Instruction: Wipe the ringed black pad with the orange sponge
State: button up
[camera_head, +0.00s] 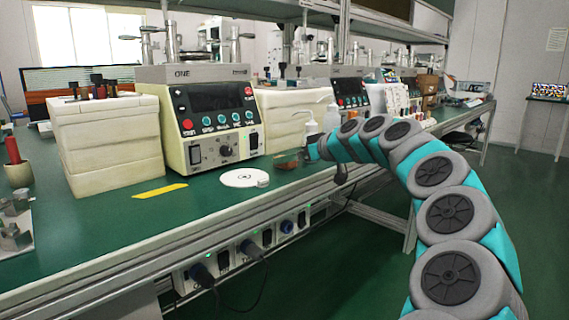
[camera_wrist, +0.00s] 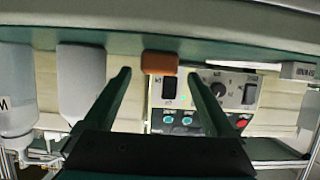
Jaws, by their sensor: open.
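The orange sponge (camera_wrist: 160,63) shows in the wrist view as a small block on the green bench, in front of a control box. It lies just past the fingertips, in line with the gap between them. My gripper (camera_wrist: 159,76) is open, with one finger on each side of the gap and nothing held. In the head view a small orange-brown block (camera_head: 287,161) lies beside the end of my arm; the fingers are hard to make out there. I cannot make out a ringed black pad in either view. A white disc (camera_head: 243,178) with a small dark centre lies on the bench.
The control box (camera_head: 210,115) stands behind the disc, between stacked cream blocks (camera_head: 108,140). A yellow strip (camera_head: 160,191) lies to the left. White bottles (camera_wrist: 82,85) stand beside my gripper in the wrist view. The green bench top (camera_head: 110,225) is clear along its front.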

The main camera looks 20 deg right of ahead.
jog(key=x, duration=0.3)
jog(key=shift+w+f, duration=0.15)
jog(key=shift+w, duration=0.15)
jog(key=shift+c, duration=0.2)
grip_shut()
dwell(0.4)
jog(key=shift+s+r, duration=0.1)
jog(key=shift+r, duration=1.75)
jog(key=shift+s+a, duration=0.35)
jog(key=shift+s, duration=0.05)
jog(key=s+a, duration=0.2)
jog(key=s, duration=0.2)
jog(key=s+a+r, duration=0.1)
jog(key=s+a, duration=0.2)
jog(key=s, duration=0.1)
jog(key=s+a, duration=0.3)
jog(key=s, duration=0.1)
jog(key=shift+s+a+r, duration=0.15)
jog(key=shift+s, duration=0.05)
